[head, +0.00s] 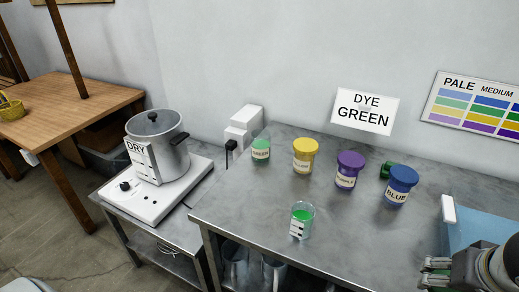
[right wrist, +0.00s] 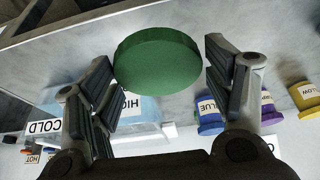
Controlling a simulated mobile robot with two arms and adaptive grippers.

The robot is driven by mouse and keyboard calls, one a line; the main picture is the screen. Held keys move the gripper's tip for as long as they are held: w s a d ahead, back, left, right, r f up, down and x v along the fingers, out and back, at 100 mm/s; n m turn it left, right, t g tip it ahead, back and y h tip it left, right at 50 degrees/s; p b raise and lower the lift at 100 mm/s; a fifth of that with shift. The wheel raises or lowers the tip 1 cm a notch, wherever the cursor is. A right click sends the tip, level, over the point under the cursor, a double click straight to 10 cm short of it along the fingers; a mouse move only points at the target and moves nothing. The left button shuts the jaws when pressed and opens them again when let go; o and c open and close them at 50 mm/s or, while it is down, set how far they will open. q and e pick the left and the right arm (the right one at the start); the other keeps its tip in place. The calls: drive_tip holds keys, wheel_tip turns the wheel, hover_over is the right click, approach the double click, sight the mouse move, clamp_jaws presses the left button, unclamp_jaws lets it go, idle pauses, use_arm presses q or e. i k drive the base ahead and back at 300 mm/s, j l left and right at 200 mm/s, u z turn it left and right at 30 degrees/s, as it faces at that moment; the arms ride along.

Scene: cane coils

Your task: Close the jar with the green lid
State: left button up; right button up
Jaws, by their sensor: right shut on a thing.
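The jar labelled GREEN (head: 261,151) stands upright on the grey counter, with no lid on it, left of the yellow jar. My right gripper (head: 433,272) is at the lower right of the head view, well away from that jar. In the right wrist view, a dark green round lid (right wrist: 157,60) sits between the fingertips of my right gripper (right wrist: 160,58), which is shut on it. The lid is not visible at the gripper in the head view. My left gripper is not in view.
The yellow jar (head: 305,156), purple jar (head: 349,170) and blue jar (head: 400,186) stand lidded in a row. A dark green thing (head: 387,170) lies by the blue jar. A beaker of green liquid (head: 301,221) stands in front. The counter (head: 370,245) has bare room.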

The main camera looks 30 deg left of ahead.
sight(261, 138)
drive_tip(key=i+j, duration=0.1)
drive_tip(key=j, duration=1.45)
drive_tip(key=i+j, duration=0.15)
drive_tip(key=j, duration=0.65)
